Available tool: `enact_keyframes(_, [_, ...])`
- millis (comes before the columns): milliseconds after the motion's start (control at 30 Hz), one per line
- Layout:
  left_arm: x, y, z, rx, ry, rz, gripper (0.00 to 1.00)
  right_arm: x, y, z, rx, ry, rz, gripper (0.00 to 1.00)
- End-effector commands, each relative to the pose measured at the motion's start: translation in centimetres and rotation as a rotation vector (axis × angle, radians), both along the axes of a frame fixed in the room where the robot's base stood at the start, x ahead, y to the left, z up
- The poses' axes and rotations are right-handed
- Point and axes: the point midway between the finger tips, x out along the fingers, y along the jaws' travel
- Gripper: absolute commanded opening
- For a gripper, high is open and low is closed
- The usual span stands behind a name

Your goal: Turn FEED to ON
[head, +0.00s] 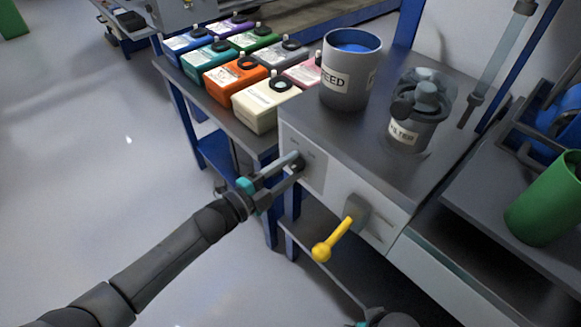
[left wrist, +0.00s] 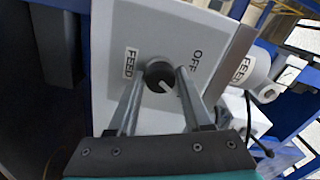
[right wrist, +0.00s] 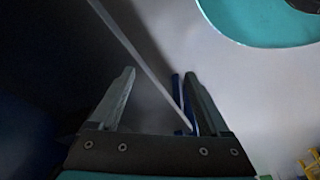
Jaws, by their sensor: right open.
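The FEED knob (left wrist: 160,76) is round and dark, on a pale panel (left wrist: 125,28). A FEED label (left wrist: 131,64) is on its left in the left wrist view, an OFF label (left wrist: 197,60) at its upper right. A white line on the knob slants to the lower right. The fingers of my left gripper (head: 300,162) stand on both sides of the knob, partly closed and seemingly touching it. The right finger hides part of the panel, and no ON label is readable. My right gripper (right wrist: 160,85) is open and empty, away from the panel.
A yellow-handled lever (head: 336,239) sticks out from the panel front. On top stand a grey FEED container (head: 343,88) and a FILTER unit (head: 405,132). Several coloured bottles (head: 265,103) stand behind on the left. A green cylinder (head: 545,205) is at the right. The left floor is clear.

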Motion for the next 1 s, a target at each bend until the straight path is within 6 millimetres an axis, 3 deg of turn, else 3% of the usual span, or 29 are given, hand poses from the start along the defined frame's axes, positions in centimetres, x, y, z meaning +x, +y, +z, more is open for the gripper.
enact_keyframes(233, [0.0, 0.0, 0.0, -0.001, 0.001, 0.000, 0.76, 0.0, 0.0, 0.0, 0.000, -0.001, -0.001, 0.80])
enact_keyframes(600, [-0.6, 0.6, 0.0, -0.003, 0.004, 0.001, 0.76, 0.1, 0.0, 0.3, 0.002, -0.009, -0.001, 0.80])
enact_keyframes(1000, [-5.2, 5.1, 0.1, -0.001, 0.006, 0.001, 0.76, -2.0, -1.1, -3.6, -0.016, 0.027, 0.003, 0.80])
